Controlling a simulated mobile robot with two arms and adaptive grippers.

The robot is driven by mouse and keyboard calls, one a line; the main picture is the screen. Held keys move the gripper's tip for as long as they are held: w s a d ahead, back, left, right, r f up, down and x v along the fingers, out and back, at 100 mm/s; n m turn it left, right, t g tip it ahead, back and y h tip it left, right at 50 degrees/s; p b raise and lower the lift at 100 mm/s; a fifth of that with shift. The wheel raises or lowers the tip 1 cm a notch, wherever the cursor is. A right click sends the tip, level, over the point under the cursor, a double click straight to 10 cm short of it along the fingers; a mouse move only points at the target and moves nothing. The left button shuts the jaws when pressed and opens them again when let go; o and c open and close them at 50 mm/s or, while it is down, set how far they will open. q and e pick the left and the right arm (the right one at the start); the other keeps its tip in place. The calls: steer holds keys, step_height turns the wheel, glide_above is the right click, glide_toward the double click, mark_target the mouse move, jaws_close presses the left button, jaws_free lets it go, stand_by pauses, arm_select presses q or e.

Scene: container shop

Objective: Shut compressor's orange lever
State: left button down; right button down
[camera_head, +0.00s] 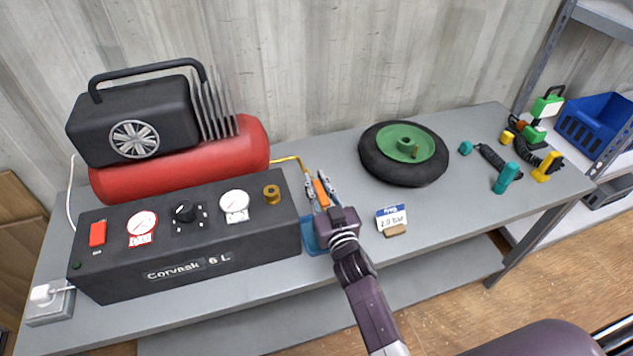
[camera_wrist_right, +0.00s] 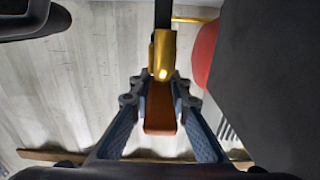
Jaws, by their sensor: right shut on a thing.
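The compressor has a red tank (camera_head: 185,165) and a dark control box (camera_head: 190,235) labelled "Corvaak 6 L". A brass outlet pipe (camera_head: 287,160) runs from the tank's right side. The orange lever (camera_head: 321,193) is at the right of the box, and it also shows in the right wrist view (camera_wrist_right: 160,108) below a brass fitting (camera_wrist_right: 162,55). My right gripper (camera_head: 322,188) is at the lever, with its fingers (camera_wrist_right: 160,110) on either side of it, shut on it. The lever's far end is partly hidden by the fingers. My left gripper is not in view.
A black wheel with a green hub (camera_head: 403,153) lies on the grey workbench (camera_head: 440,220), right of my right gripper. A small "2.0 bar" sign (camera_head: 391,218) stands near the front. Green and yellow hose parts (camera_head: 507,178) lie at the right end. A blue crate (camera_head: 593,122) sits on a shelf.

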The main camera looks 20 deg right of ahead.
steer(key=shift+r+n+y+p, duration=0.3)
steer(key=shift+n+y+p, duration=0.2)
steer(key=shift+y+p, duration=0.35)
steer(key=shift+f+n+y+p, duration=0.1)
steer(key=shift+n+y+p, duration=0.45)
steer(key=shift+y, duration=0.2)
steer(key=shift+f+n+g+y, duration=0.1)
steer(key=shift+n+g+y, duration=0.35)
steer(key=shift+y, duration=0.25)
steer(key=c, duration=1.8)
jaws_free()
steer(key=shift+f, duration=0.1)
